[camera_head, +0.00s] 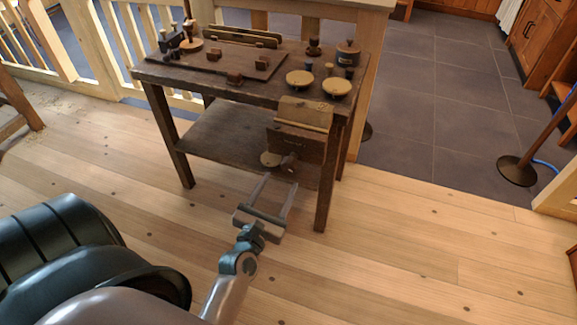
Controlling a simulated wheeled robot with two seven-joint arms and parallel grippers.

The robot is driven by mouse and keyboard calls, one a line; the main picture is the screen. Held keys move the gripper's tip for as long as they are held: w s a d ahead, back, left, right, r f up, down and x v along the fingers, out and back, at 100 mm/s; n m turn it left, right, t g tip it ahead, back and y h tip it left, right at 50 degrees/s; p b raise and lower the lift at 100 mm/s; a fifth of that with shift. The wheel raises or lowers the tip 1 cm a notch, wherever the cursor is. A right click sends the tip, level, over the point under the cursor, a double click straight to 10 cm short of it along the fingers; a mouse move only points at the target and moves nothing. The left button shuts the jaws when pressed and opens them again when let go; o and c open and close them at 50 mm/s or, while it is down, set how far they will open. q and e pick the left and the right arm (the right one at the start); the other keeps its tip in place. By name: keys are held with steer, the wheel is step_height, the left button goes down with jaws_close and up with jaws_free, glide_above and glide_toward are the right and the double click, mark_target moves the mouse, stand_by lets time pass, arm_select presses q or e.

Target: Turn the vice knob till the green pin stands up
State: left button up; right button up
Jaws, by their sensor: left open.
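A dark vice (295,142) with a tan block on top is fixed to the front right edge of the dark wooden workbench (215,84). A small knob (289,163) sticks out from the vice's lower front, beside a round tan disc (270,159). I cannot make out a green pin. My left gripper (281,180) is open, with two long fingers pointing toward the vice. Its fingertips appear just below the knob in the picture; I cannot tell whether they touch anything. My right gripper is not in view.
On the benchtop are two round tan discs (299,78), a lidded pot (348,53), a flat board (228,62) and several small dark pieces. The bench has a lower shelf (225,137). A wooden railing stands behind. The plank floor (400,240) in front is clear.

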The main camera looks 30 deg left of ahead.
mark_target(288, 167)
arm_select(q)
steer(key=b+x, duration=0.1)
steer(key=x, duration=0.6)
steer(key=shift+w, duration=0.2)
steer(key=shift+w+a+b, duration=0.1)
steer(key=shift+w+b, duration=0.2)
steer(key=shift+w, duration=0.15)
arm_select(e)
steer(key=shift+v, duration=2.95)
arm_select(q)
steer(key=shift+c, duration=0.2)
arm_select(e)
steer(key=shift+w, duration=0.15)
arm_select(q)
steer(key=c, duration=1)
